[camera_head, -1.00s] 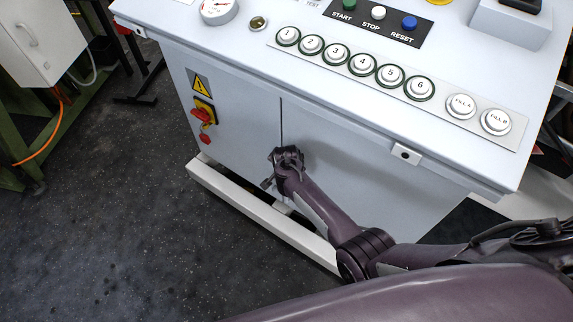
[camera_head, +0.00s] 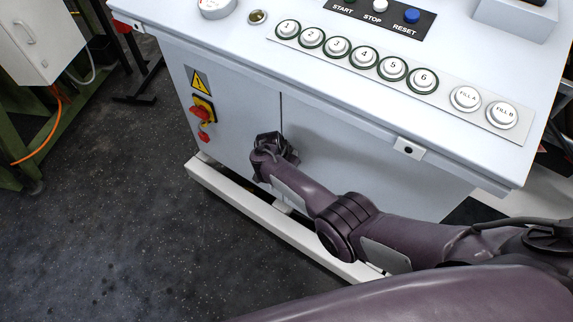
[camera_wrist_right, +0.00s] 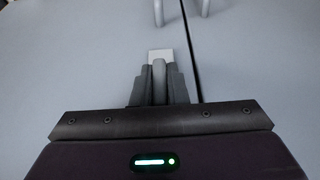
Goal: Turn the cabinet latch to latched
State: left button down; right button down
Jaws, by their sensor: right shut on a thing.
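The cabinet latch (camera_wrist_right: 159,72) shows in the right wrist view as a grey rounded lever in front of a small pale plate, left of the dark seam between the cabinet doors (camera_head: 345,165). My right gripper (camera_wrist_right: 157,84) is shut on the lever, with a finger on each side of it. In the head view my right gripper (camera_head: 268,143) is at the front of the cabinet, near the door seam, and hides the latch there. I cannot tell the latch's angle from these frames. My left gripper is not in view.
Two pale door handles (camera_wrist_right: 158,12) show at the top of the right wrist view. A red and yellow switch (camera_head: 202,110) is on the cabinet front, left of my gripper. Numbered buttons (camera_head: 364,56) line the sloped panel above. A white base rail (camera_head: 240,209) runs below.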

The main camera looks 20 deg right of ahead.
jog(key=c, duration=1.4)
grip_release()
jog(key=shift+w+d, duration=0.1)
jog(key=shift+d, duration=0.05)
jog(key=shift+c, duration=0.2)
jog(key=p+v, duration=0.3)
jog(key=v, duration=0.4)
jog(key=shift+r, duration=0.4)
